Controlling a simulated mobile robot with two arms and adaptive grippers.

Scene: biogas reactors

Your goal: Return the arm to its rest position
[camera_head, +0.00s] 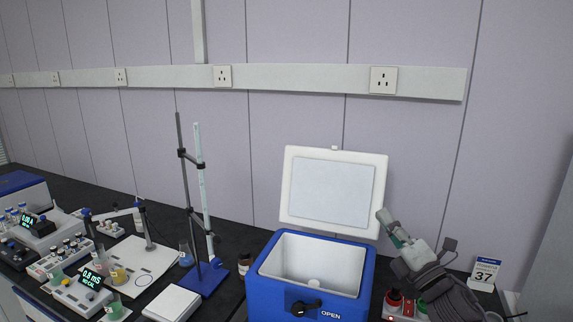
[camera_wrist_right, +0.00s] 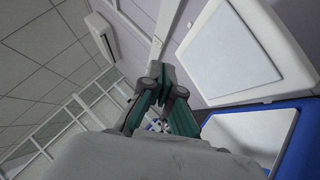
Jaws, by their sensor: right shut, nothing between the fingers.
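My right gripper (camera_head: 389,222) is at the right in the head view, raised beside the open lid of the blue cooler box (camera_head: 262,286). It is shut and empty, its fingers pointing up and to the left. In the right wrist view my right gripper (camera_wrist_right: 163,72) shows with its green fingers meeting at the tips. The white lid (camera_head: 332,193) stands up behind the box, and the fingertips appear close to its right edge; I cannot tell the exact gap. My left gripper is out of view.
A red and a green button (camera_head: 393,299) sit right of the box, near my arm. A sign reading 37 (camera_head: 484,271) stands farther right. A burette stand on a blue base (camera_head: 203,281) and several instruments fill the bench at left.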

